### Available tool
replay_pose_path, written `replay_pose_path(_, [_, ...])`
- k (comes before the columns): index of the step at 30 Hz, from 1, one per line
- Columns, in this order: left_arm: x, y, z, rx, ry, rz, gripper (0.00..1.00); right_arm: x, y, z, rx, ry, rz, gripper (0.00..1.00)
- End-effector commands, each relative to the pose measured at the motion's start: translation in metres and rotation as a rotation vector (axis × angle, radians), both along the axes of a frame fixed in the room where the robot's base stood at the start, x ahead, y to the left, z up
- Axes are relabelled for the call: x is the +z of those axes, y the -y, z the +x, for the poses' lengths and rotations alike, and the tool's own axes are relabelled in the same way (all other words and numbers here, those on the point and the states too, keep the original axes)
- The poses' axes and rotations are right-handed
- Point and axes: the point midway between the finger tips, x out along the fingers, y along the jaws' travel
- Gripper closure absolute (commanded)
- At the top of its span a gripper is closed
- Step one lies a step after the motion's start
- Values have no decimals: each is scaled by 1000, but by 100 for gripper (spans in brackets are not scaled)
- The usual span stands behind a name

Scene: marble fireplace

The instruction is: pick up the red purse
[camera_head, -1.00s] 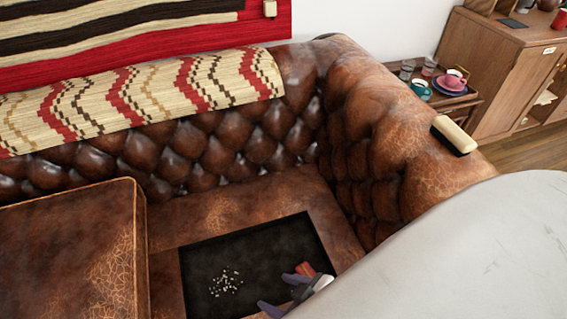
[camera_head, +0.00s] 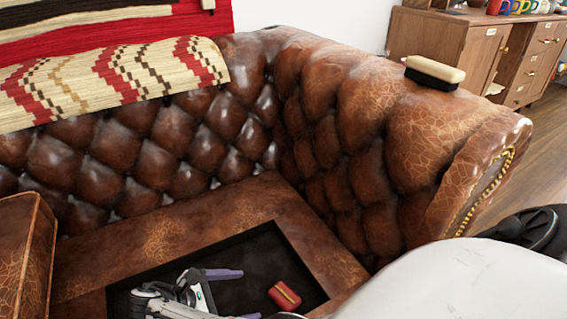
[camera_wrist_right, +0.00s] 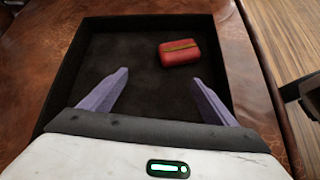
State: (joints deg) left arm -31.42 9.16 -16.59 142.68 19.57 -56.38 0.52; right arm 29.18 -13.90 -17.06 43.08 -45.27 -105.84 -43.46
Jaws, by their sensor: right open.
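The red purse (camera_head: 285,296) is a small red box-like thing with a gold band. In the right wrist view the purse (camera_wrist_right: 180,52) lies near the tray's far right, beyond the fingertips. My right gripper (camera_head: 243,294) is open and empty over the tray, to the left of the purse in the head view. Its two purple fingers (camera_wrist_right: 158,80) are spread wide in the right wrist view, and the purse is not between them. My left gripper is not in view.
The sofa's tufted back and right arm (camera_head: 400,130) rise around the seat. A cream and black brush-like block (camera_head: 434,72) rests on that arm. A patterned blanket (camera_head: 120,75) hangs over the back. A wooden cabinet (camera_head: 470,45) stands beyond.

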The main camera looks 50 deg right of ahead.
Motion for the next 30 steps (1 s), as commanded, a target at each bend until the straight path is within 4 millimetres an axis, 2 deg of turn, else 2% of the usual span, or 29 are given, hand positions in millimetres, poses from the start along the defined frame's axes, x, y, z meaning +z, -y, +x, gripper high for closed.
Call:
replay_pose_path(6, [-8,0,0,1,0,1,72,11,-9,-24,18,-189,-136,19])
replay_pose_path(11, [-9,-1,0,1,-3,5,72,14,-6,-31,21,-229,-168,19])
replay_pose_path(19, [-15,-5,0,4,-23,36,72,-2,26,-42,19,-229,-169,19])
replay_pose_path(26, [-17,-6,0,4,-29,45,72,-11,42,-47,20,-228,-168,19])
replay_pose_path(30, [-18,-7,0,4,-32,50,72,-19,60,-54,20,-229,-168,19])
